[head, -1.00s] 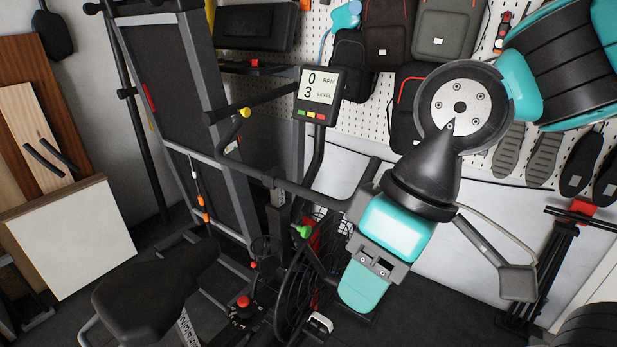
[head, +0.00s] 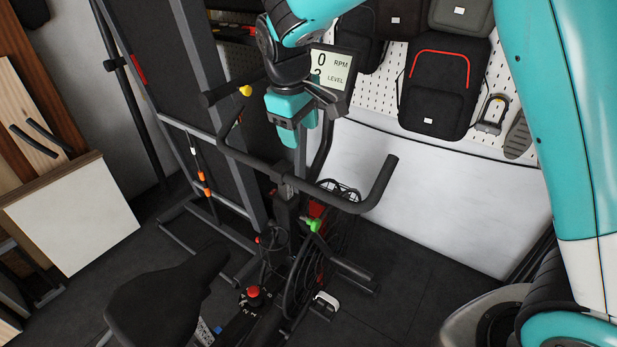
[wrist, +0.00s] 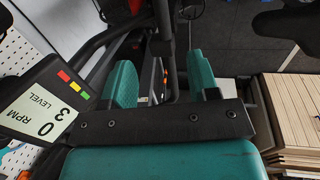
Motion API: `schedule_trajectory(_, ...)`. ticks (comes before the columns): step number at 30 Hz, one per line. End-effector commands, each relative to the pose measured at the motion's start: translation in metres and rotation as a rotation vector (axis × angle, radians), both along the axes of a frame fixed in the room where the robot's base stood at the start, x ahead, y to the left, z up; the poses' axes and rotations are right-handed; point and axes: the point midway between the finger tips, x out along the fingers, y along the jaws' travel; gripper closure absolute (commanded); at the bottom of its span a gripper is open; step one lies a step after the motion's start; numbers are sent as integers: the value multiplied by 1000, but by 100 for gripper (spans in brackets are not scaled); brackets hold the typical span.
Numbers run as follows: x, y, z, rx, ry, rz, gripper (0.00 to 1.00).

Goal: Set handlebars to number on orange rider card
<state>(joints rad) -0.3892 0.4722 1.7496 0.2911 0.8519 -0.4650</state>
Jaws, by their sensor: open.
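The black handlebars (head: 330,193) of an exercise bike span the middle of the head view, on a dark upright post (head: 287,212). My gripper (head: 303,125) is above the handlebars, beside the console (head: 330,70), pointing down. In the wrist view my gripper (wrist: 162,80) has its two teal fingers apart, with a dark bar showing between them; I cannot tell its depth. A green knob (head: 314,226) sits lower on the bike frame, below the gripper. I cannot make out an orange rider card in either view.
The console also shows in the wrist view (wrist: 42,108), reading 0 RPM and LEVEL 3, close to my gripper. A black seat (head: 165,295) and red knob (head: 254,292) are at the lower left. A folded treadmill (head: 165,60) stands behind. Bags hang on the pegboard (head: 375,100).

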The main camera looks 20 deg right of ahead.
Motion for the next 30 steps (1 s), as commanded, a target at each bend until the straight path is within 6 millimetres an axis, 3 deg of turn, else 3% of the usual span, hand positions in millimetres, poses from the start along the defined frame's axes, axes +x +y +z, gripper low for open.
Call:
schedule_trajectory(5,3,-4,-23,-5,5,0,45)
schedule_trajectory(21,16,-22,-138,-1,4,-2,45)
schedule_trajectory(30,20,-26,-166,0,0,-2,45)
